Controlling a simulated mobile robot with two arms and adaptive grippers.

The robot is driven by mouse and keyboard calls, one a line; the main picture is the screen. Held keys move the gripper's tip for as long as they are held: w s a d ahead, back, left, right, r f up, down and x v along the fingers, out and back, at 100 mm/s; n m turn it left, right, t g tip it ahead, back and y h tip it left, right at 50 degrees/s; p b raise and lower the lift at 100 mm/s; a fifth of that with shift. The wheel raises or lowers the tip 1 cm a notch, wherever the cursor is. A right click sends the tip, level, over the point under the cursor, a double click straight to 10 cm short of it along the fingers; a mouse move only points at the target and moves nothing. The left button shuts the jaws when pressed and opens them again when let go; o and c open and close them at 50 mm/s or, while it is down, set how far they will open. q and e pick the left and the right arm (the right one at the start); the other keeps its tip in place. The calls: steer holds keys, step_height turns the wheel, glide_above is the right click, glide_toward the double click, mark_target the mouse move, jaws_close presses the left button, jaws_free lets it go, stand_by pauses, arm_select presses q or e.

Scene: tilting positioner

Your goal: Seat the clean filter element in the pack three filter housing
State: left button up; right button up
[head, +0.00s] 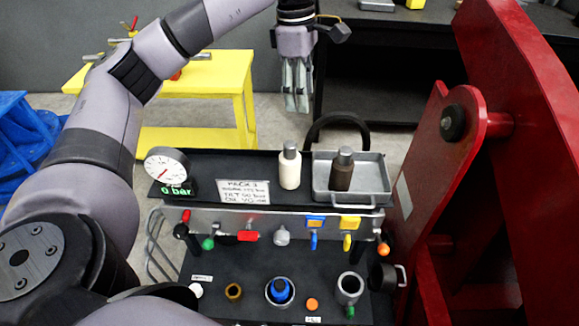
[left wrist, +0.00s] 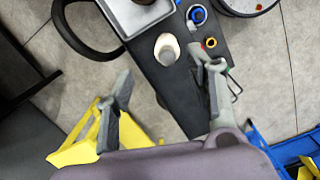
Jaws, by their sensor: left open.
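The clean-looking cream filter element (head: 289,170) with a grey cap stands upright on the black top of the pack, right of the pack 3 label (head: 243,191). A dark brown element (head: 341,173) stands in the grey tray (head: 376,182) beside it. On the lower deck are a blue part in a round grey cup (head: 281,291) and an open grey cylinder (head: 349,288); I cannot tell which is the filter housing. My left gripper (head: 297,98) is open and empty, above and beyond the pack. In the left wrist view the cream element (left wrist: 167,50) shows between its fingers, apart from them.
A gauge (head: 167,170) reading 0 bar stands at the pack's left end. Coloured valve handles line the front panel (head: 265,222). A black hoop (head: 338,119) rises behind the tray. A large red frame (head: 525,120) blocks the right; a yellow table (head: 200,80) stands back left.

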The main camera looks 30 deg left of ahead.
arm_select(q)
steer(key=a+r+y, duration=0.1)
steer(key=a, duration=0.3)
glide_toward(290, 143)
steer(key=shift+n, duration=0.3)
steer(key=f, duration=0.3)
steer(key=a+f, duration=0.1)
steer(key=f, duration=0.1)
steer(key=shift+w+f+b, duration=0.15)
steer(key=shift+w+b, duration=0.05)
steer(key=shift+b, duration=0.1)
steer(key=shift+s+d+f+p, duration=0.1)
steer(key=shift+d+f+p, duration=0.1)
steer(key=shift+f+p, duration=0.25)
steer(key=f, duration=0.2)
steer(key=f+p, duration=0.1)
steer(key=shift+d+f, duration=0.4)
steer(key=shift+f, duration=0.45)
jaws_close()
steer(key=shift+r, duration=0.1)
